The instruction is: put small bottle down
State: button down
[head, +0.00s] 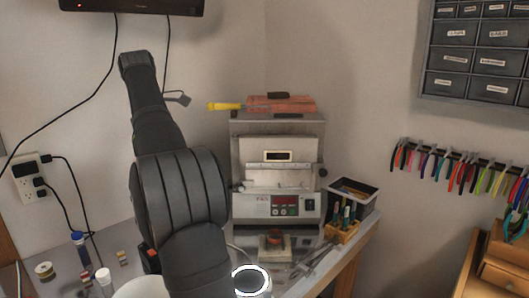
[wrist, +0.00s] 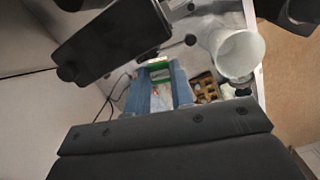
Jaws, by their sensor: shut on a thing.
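My gripper (wrist: 159,88) shows in the wrist view as two blue fingers, closed on a pale thing that I take to be the small bottle (wrist: 160,101). The bottle is small and blurred here, and its outline is mostly hidden between the fingers. A green-edged thing (wrist: 159,69) shows just beyond the fingertips. In the head view my dark arm stands in the foreground, and neither my gripper nor the held bottle can be made out. I cannot tell whether the bottle touches any surface.
On the grey bench (head: 116,240) stand a blue-capped bottle (head: 80,250) and a white-capped one (head: 104,282), with spools near them. A furnace (head: 277,170), a black bin (head: 352,195) and a wooden tool holder (head: 342,232) stand behind. A white cup (wrist: 238,52) shows in the wrist view.

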jog(key=w+d+m, duration=0.4)
jog(key=d+m, duration=0.3)
jog(key=d, duration=0.3)
jog(key=s+d+f+m+g+y, duration=0.1)
jog(key=s+d+f+m+g, duration=0.1)
jog(key=d+f+m, duration=1.65)
jog(key=s+a+r+n, duration=0.2)
jog(key=a+r+n, duration=0.2)
jog(key=a, duration=0.4)
jog(key=s+a+r+n, duration=0.2)
jog(key=a+r+n, duration=0.1)
jog(key=a, duration=0.6)
jog(key=s+a+r+n, duration=0.2)
jog(key=a+r+n, duration=0.2)
jog(key=a, duration=0.4)
jog(key=shift+s+a+r+n+h, duration=0.3)
jog(key=shift+s+r+n+h, duration=0.1)
jog(key=shift+r, duration=0.2)
jog(key=s+a+f+n, duration=0.2)
jog(key=s+a+f, duration=0.1)
jog(key=a+f, duration=0.7)
jog(key=f+m, duration=0.1)
jog(key=f, duration=0.4)
jog(key=f+m, duration=0.1)
jog(key=f, duration=0.4)
jog(key=s+f+m, duration=0.1)
jog(key=f, duration=0.4)
jog(key=shift+s+a+f+m, duration=0.1)
jog(key=shift+a+f+m, duration=0.15)
jog(key=shift+f, duration=2.4)
